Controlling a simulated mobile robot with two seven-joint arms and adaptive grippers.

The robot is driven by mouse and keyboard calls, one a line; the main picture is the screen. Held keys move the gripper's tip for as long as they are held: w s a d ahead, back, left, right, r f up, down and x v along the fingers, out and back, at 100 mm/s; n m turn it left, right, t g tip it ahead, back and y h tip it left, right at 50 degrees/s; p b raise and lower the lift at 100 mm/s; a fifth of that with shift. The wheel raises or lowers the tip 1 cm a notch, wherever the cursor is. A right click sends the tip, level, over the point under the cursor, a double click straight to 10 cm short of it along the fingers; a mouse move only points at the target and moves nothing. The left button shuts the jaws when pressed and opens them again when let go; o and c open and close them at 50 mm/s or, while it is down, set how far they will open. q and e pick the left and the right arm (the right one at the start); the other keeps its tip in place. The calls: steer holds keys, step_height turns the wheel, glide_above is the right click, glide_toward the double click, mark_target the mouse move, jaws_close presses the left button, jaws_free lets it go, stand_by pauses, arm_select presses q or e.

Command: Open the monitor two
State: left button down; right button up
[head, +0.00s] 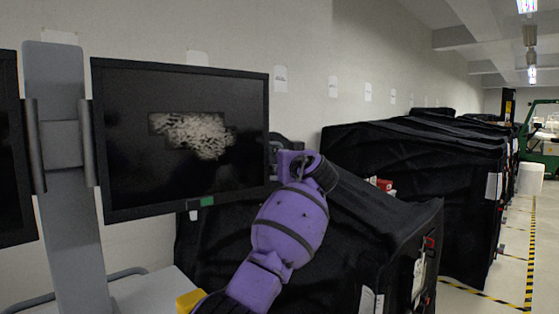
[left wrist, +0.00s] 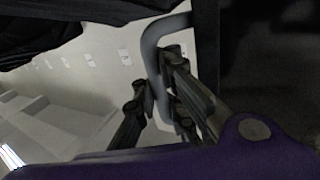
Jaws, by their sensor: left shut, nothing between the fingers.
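A monitor (head: 120,160) with a wide black frame hangs right of a grey column in the head view. Its dark screen shows a pale, grainy picture. Part of another dark monitor (head: 8,150) is cut off at the left edge; I cannot tell which is monitor two. My purple left arm reaches up to the first monitor's right edge, with the left gripper (head: 283,143) beside it. Contact is unclear. My right gripper is out of view.
The grey column (head: 60,210) carries upright grey handles (head: 90,145) between the monitors. Black covered carts (head: 410,155) stand behind and right of my arm. A floor aisle with yellow-black tape (head: 530,250) runs along the right. Papers hang on the wall.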

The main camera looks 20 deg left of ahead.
arm_select(q)
steer(key=shift+w+a+f, duration=0.1)
steer(key=shift+a, duration=0.05)
steer(key=c, duration=2.1)
jaws_free()
steer(key=shift+a, duration=0.1)
steer(key=v, duration=1.2)
